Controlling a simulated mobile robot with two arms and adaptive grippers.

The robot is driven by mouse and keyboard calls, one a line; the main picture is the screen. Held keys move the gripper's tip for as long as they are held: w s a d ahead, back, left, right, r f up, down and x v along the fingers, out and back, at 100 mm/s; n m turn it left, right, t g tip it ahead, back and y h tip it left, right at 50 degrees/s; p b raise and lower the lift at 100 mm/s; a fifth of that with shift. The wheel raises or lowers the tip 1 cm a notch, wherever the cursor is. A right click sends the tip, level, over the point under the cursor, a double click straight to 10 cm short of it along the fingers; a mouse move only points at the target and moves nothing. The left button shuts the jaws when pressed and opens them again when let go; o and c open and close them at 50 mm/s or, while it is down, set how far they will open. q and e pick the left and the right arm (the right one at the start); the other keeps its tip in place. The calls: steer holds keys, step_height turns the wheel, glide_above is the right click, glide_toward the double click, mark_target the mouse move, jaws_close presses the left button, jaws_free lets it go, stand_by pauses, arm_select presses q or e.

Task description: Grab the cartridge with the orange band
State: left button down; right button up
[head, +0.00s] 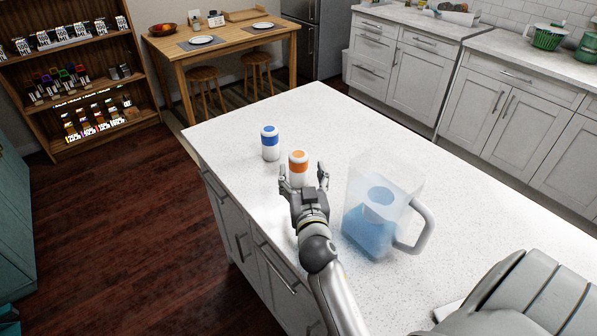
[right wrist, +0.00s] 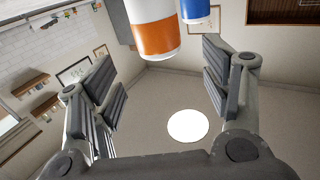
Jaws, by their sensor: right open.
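The cartridge with the orange band (head: 298,166) is white and stands upright on the white island counter. The cartridge with the blue band (head: 269,142) stands behind it to the left. My right gripper (head: 304,176) is open, right in front of the orange-banded cartridge, and hides its lower part. In the right wrist view, the orange-banded cartridge (right wrist: 155,35) is at the top, ahead of and between the spread fingers, with its upper part cut off. The blue-banded cartridge (right wrist: 199,10) shows beside it. My left gripper is not in view.
A clear pitcher (head: 378,215) with blue liquid and a handle stands on the counter (head: 440,190) right of my right gripper. The counter's left edge runs close by the arm. The counter behind the cartridges is clear.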

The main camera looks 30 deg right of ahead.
mark_target(300, 162)
steer(key=shift+w+d+p, duration=0.15)
steer(key=shift+w+p, duration=0.2)
steer(key=shift+w, duration=0.1)
steer(key=shift+p+x, duration=0.7)
steer(key=shift+x, duration=2.65)
steer(key=shift+s, duration=0.1)
steer(key=c, duration=1.2)
